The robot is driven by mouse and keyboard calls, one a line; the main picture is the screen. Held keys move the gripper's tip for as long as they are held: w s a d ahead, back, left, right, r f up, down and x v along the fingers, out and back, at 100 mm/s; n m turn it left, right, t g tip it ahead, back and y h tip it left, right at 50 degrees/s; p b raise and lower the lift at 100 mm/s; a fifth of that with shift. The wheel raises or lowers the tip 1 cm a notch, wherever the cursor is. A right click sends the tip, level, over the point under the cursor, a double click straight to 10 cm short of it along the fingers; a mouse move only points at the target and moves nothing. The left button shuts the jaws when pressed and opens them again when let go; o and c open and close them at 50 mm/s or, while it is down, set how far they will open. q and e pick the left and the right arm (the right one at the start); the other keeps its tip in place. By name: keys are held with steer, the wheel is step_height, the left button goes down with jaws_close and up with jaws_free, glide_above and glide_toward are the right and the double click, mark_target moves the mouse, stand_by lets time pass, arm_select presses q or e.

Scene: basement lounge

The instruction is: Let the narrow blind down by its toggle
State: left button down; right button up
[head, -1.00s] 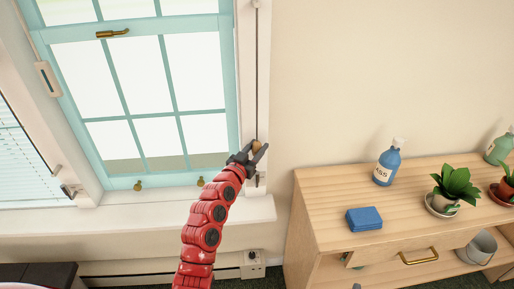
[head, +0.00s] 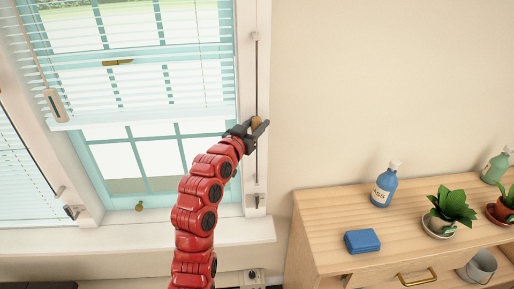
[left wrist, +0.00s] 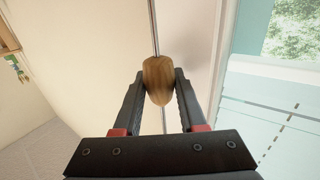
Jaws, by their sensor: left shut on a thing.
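The wooden toggle (left wrist: 158,80) hangs on a thin cord (head: 257,75) along the right side of the window frame. My left gripper (left wrist: 160,88) is shut on the toggle, with one black finger on each side of it. In the head view my left gripper (head: 252,127) mostly hides the toggle (head: 257,121). The narrow blind (head: 150,92), with white slats, covers the upper part of the turquoise window, and its bottom edge hangs level with about the gripper's height. The lower panes show below it. My right gripper is not in view.
Another blind (head: 25,165) hangs at the left.

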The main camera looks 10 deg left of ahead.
mark_target(255, 118)
arm_select(q)
step_height(255, 118, up, 18)
steer(key=shift+f+b, duration=0.25)
steer(key=shift+b, duration=0.15)
steer(key=shift+s+r, duration=0.1)
steer(key=shift+r, duration=0.2)
steer(key=shift+r, duration=0.1)
steer(key=c, duration=0.7)
jaws_free()
steer(key=shift+c, duration=0.2)
steer(key=b+v, duration=0.1)
steer(key=v, duration=1.6)
steer(key=shift+f+b, duration=0.25)
steer(key=shift+b, duration=0.15)
